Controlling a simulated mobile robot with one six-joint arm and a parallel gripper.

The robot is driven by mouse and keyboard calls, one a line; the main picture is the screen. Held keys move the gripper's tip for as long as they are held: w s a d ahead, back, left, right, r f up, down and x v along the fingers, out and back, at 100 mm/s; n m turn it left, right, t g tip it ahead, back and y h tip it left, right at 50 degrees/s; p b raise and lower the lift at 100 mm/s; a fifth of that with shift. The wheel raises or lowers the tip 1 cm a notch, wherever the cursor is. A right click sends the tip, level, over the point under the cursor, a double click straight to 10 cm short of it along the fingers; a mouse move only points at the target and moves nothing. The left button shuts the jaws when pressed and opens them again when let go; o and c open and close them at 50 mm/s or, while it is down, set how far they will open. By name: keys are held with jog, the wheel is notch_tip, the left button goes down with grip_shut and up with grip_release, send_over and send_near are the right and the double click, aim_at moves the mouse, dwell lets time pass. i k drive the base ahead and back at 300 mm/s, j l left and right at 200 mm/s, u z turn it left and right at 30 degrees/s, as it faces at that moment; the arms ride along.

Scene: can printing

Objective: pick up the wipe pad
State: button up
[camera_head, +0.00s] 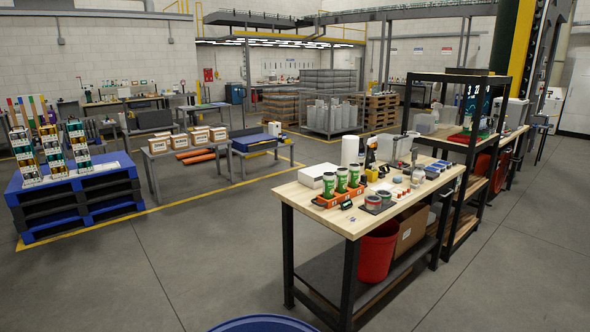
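I cannot single out the wipe pad for sure at this distance. A wooden-topped workbench (318,211) stands right of centre with many small items on it. Among them are a small yellow item (372,175), a white box (318,176) and an orange tray (326,201) holding green cans (341,180). Small jars and a dark flat pad with jars on it (377,204) are near the bench's right front. My gripper is not in view.
A red bin (377,252) and a cardboard box (411,230) sit under the bench. A black shelf rack (455,150) adjoins it at the right. A blue round rim (262,323) shows at the bottom edge. Blue pallets (75,205) stand left. The floor between is clear.

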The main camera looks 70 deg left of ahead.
aim_at(397, 179)
jog(key=i+j+u, duration=0.4)
jog(key=i, duration=0.3)
jog(key=i+j+u, duration=0.1)
jog(key=i+u, duration=0.3)
jog(key=i, duration=0.35)
jog(key=i+l+u, duration=0.1)
jog(key=i+u, duration=0.3)
jog(key=i, duration=0.35)
jog(key=i+l+u, duration=0.45)
jog(key=i, duration=0.25)
jog(key=i+j+u, duration=0.1)
jog(key=i+u, duration=0.2)
jog(key=i, duration=0.2)
jog(key=i+u, duration=0.25)
jog(key=i, duration=0.25)
jog(key=i+l+u, duration=0.1)
jog(key=i+u, duration=0.2)
jog(key=i, duration=0.2)
jog(key=i+l+u, duration=0.25)
jog(key=i, duration=0.2)
jog(key=i+l+u, duration=0.3)
jog(key=i, duration=0.15)
